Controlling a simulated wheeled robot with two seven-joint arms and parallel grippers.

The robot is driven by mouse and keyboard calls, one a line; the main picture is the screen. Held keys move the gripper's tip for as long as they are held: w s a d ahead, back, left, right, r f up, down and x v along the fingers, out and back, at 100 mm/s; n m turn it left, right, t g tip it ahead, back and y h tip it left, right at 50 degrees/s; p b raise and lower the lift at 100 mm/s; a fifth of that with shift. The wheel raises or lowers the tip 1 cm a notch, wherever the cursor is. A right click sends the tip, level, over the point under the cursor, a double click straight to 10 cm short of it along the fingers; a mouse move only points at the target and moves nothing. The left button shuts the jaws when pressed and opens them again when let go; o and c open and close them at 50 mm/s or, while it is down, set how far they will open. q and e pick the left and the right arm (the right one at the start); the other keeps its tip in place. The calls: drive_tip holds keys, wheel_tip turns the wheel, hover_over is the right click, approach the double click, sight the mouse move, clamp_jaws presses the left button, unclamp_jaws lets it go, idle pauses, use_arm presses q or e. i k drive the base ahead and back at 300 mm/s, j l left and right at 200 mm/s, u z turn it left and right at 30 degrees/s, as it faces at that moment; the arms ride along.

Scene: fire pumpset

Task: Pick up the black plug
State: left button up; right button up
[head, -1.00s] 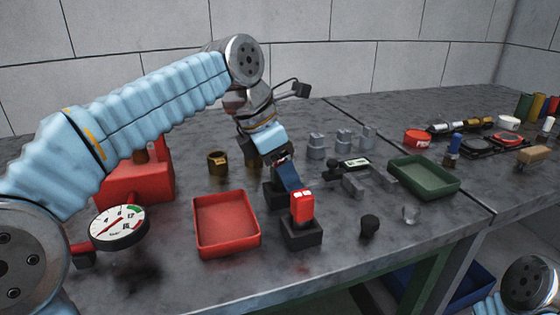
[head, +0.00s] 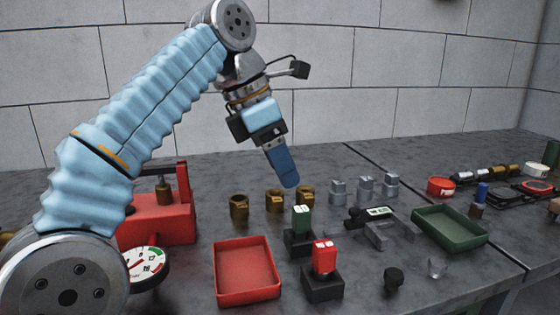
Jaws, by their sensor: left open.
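The black plug (head: 393,280) is a small dark round piece. It stands on the grey table at the front, right of the black block with the red top. My left gripper (head: 287,178) is open and points down, well above the table and behind and left of the plug. Its blue fingers show nearly edge-on, with nothing seen between them. The plug is in full view. My right gripper is not in view.
A red tray (head: 246,271) and red-topped (head: 324,262) and green-topped (head: 301,226) blocks stand left of the plug. A small clear piece (head: 436,268) is close on its right. A green tray (head: 449,228), brass fittings (head: 274,201) and grey fittings (head: 364,189) lie behind.

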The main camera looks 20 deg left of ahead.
sight(394, 278)
drive_tip(key=k, duration=1.5)
